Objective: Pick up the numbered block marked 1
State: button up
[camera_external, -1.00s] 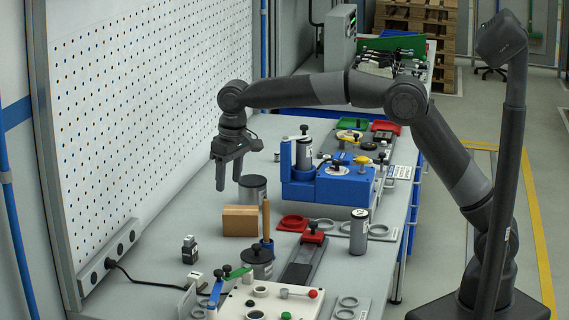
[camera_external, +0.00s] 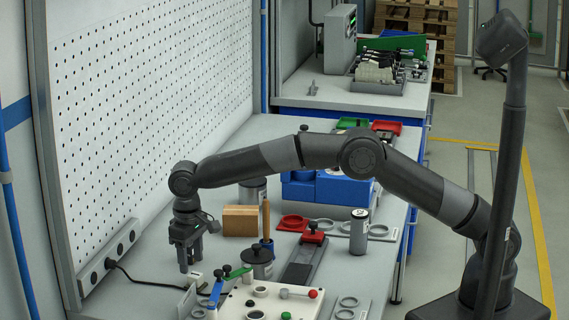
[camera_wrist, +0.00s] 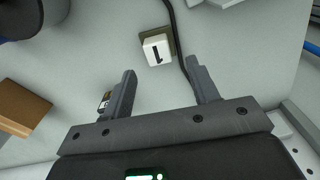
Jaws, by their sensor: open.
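The block marked 1 (camera_wrist: 156,51) shows in the wrist view as a small block with a white face bearing a black "1" and a darker side behind. It sits on the grey bench just beyond my fingertips, between their lines, apart from them. My gripper (camera_wrist: 161,66) is open and empty. Another small dark block with a pale label (camera_wrist: 104,101) is partly hidden by the left finger in the wrist view.
A black cable (camera_wrist: 178,40) runs close to the right of the block. A cardboard-brown box (camera_external: 240,220) and a lidded grey canister (camera_external: 257,263) stand to the right of my gripper. A white fixture plate (camera_external: 270,300) lies in front. The pegboard wall rises at the left.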

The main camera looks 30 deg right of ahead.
aim_at(195, 274)
jog(key=f, duration=0.5)
jog(key=shift+s+d+f, duration=0.15)
jog(key=shift+s+d, duration=0.1)
jog(key=c, duration=0.8)
